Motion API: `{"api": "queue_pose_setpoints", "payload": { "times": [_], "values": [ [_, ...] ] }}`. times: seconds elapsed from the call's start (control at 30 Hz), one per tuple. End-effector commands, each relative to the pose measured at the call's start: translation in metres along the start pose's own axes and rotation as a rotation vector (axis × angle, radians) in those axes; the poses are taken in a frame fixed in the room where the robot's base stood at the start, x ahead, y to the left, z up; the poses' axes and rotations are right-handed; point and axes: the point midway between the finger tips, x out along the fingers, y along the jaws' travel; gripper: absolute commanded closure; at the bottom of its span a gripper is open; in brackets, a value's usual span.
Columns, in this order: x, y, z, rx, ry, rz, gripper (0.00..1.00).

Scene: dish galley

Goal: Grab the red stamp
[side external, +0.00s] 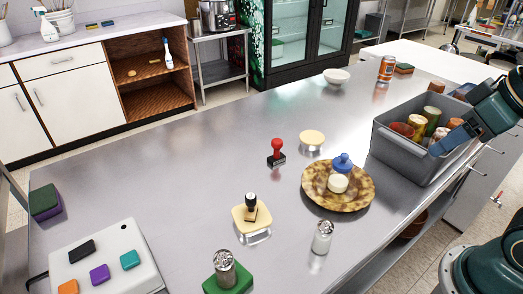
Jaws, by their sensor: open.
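The red stamp (277,150) stands upright near the middle of the steel table, with a rounded red handle on a small dark base. My gripper (438,148) is at the right, at the end of my teal arm, seen in front of or over the grey bin. It is open, well apart from the red stamp; its fingers are small and hard to make out.
A grey bin (397,150) of jars stands at the right. A shaker (322,238) is nearer. The table left of the red stamp is clear.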

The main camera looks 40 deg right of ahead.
Motion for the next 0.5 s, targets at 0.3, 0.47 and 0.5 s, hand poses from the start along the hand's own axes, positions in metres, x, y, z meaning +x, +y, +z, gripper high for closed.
{"api": "queue_pose_setpoints", "payload": {
  "times": [0.3,0.47,0.5],
  "values": [
    [-0.001,-0.001,-0.015,-0.056,-0.019,-0.003,0.45],
    [0.0,-0.003,-0.04,-0.149,-0.051,-0.01,0.45],
    [0.001,-0.004,-0.048,-0.178,-0.061,-0.012,0.45]
  ]
}}
